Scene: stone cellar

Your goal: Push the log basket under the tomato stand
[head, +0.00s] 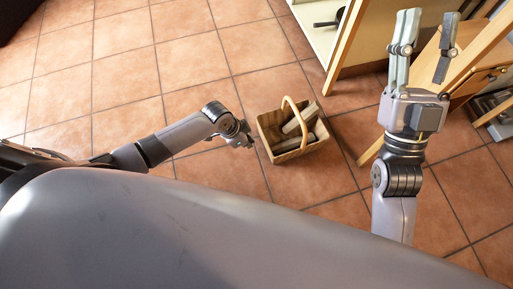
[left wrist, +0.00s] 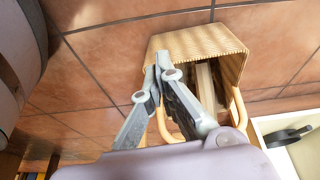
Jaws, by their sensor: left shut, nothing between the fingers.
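The log basket (head: 267,126) is light wicker with an upright hoop handle. It stands on the tiled floor in the middle of the head view, with split logs (head: 301,118) inside. In the left wrist view the basket (left wrist: 190,42) lies just beyond my fingers. My left gripper (head: 243,138) is low, close to the basket's left side, its fingers mostly hidden in the head view. The left wrist view shows its fingers (left wrist: 161,68) shut and empty; contact is unclear. My right gripper (head: 429,28) is raised, open and empty. No tomatoes show, so I cannot tell which furniture is the tomato stand.
A wooden piece with slanting legs and a drawer (head: 480,83) stands at the right, partly behind my right arm. A pale open shelf unit (head: 311,35) holding a black pan (head: 328,23) stands at the top. The tiled floor (head: 120,75) on the left is clear.

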